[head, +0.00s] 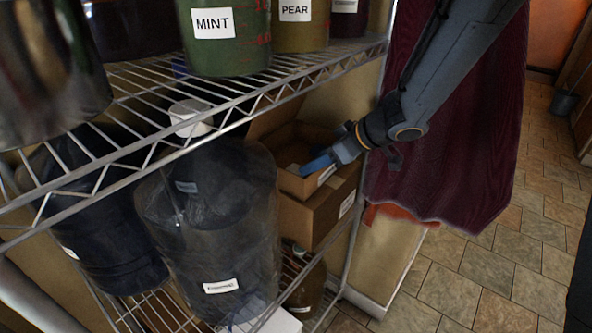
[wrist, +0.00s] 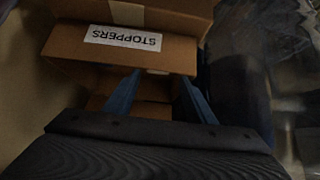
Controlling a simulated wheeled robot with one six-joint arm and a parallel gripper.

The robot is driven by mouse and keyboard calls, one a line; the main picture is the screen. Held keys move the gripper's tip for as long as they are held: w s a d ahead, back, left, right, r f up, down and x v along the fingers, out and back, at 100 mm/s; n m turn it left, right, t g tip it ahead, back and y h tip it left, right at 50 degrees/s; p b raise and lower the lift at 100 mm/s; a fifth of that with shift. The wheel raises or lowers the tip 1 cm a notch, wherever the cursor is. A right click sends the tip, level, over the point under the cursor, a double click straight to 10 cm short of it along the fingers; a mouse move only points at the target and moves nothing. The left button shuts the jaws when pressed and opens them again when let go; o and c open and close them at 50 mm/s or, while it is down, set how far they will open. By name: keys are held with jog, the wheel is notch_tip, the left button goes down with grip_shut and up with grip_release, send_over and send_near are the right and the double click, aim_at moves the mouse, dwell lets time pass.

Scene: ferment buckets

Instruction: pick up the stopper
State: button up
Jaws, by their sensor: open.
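No stopper can be made out in either view. In the wrist view a cardboard box (wrist: 70,45) has a white label reading STOPPERS (wrist: 123,39), upside down. My gripper (head: 322,163) is at the open box's right side, its blue finger over or in front of the rim; I cannot tell which. In the wrist view my gripper (wrist: 161,76) has its two blue fingers apart, with only cardboard visible between them. The box's inside is mostly hidden.
A large dark clear jug (head: 215,215) with a white cap stands left of the boxes. The wire shelf (head: 290,85) above carries buckets, including a green MINT one (head: 228,50). A dark red curtain (head: 450,130) hangs at right. Open tiled floor (head: 470,270) lies beyond.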

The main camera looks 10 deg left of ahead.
aim_at(296, 170)
jog(key=shift+x, duration=3.9)
jog(key=shift+w+r, duration=0.15)
jog(key=shift+c, duration=0.4)
jog(key=c, duration=0.7)
